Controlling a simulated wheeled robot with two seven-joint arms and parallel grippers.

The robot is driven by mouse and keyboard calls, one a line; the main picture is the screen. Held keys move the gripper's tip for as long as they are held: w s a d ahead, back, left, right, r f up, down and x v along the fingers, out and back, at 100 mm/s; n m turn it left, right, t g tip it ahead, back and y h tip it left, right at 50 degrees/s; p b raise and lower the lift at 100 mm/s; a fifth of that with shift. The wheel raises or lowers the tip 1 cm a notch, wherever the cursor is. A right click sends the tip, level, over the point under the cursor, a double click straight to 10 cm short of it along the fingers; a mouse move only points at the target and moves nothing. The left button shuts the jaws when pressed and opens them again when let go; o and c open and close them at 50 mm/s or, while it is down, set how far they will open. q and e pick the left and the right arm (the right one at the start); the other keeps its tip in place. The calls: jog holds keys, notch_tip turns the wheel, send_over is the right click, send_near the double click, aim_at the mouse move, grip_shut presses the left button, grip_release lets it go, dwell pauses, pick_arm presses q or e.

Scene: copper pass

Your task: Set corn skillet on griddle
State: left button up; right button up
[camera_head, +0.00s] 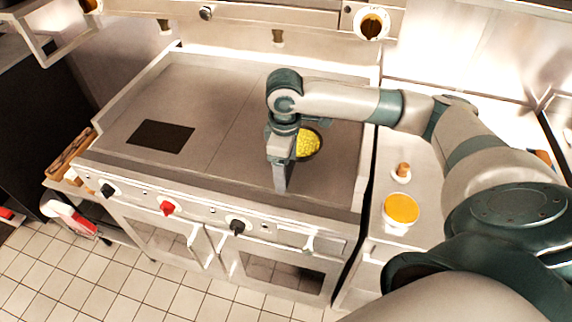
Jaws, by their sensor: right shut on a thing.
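The corn skillet (308,143) is a small dark round pan filled with yellow corn. It shows at the right part of the griddle (222,100), a wide flat grey plate with a dark rectangular patch at its left. My right gripper (280,180) points down at the griddle's front right and is shut on the skillet. The gripper hides the skillet's handle and its left side. I cannot tell whether the pan touches the griddle or hangs just above it. My left gripper is not in view.
A white counter right of the griddle holds a container of orange food (401,209) and a small dish with a brown item (402,172). Knobs, one of them red (167,208), line the stove front. The middle of the griddle is clear.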

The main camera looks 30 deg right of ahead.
jog(key=shift+f, duration=0.15)
jog(key=o, duration=2)
jog(key=shift+f, duration=0.1)
jog(key=shift+o, duration=0.2)
jog(key=shift+r, duration=0.6)
notch_tip(320, 180, up, 11)
jog(key=b, duration=0.2)
jog(key=shift+s+a+b, duration=0.2)
jog(key=shift+a+b, duration=0.05)
jog(key=shift+b, duration=0.1)
